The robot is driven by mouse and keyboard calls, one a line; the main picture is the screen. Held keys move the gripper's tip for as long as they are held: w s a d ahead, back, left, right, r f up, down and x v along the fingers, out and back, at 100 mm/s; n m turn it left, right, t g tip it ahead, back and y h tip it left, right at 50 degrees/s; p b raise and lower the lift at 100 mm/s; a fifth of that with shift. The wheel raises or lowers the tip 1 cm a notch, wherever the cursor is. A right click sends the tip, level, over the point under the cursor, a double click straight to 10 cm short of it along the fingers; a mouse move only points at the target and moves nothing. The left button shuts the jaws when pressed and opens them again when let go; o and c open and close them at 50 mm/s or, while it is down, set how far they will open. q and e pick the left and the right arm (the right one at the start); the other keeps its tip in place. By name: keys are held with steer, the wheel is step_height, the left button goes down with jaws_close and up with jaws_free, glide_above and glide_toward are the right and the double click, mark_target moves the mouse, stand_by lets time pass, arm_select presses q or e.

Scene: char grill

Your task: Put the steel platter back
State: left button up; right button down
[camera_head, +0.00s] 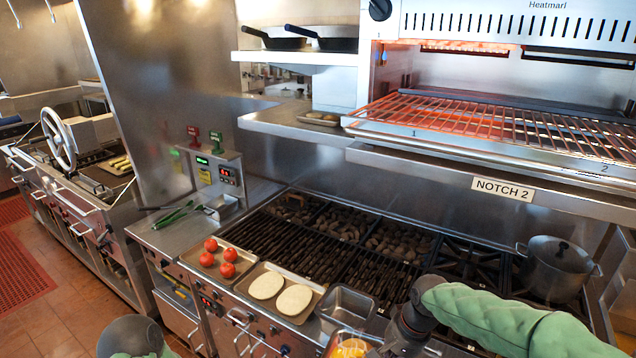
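A small flat oval dish (318,118) with something brownish on it lies on the steel shelf left of the broiler. It may be the steel platter, but it is too small to tell. No other platter shows clearly. My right arm comes in from the right in a green sleeve and bends down at the grill's front edge. The dark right gripper (400,328) is seen from above near the steel pan, its fingers hidden. Of my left arm only a dark joint and some green sleeve show at the bottom left, and its gripper is out of view.
Trays with tomatoes (228,270) and two pale flat rounds (294,300) line the grill front, beside an empty steel pan (345,306). A lidded pot (556,268) stands at right. The glowing broiler rack (500,125) overhangs the char grill (310,245).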

arm_select(q)
step_height(320, 180, down, 8)
steer(key=b, duration=0.7)
arm_select(e)
step_height(320, 180, down, 21)
steer(key=s+d+n+g, duration=0.1)
steer(key=n, duration=0.3)
steer(key=shift+d+f+n, duration=0.15)
steer(key=shift+d+n, duration=0.2)
steer(key=shift+n, duration=0.05)
steer(key=shift+s, duration=0.1)
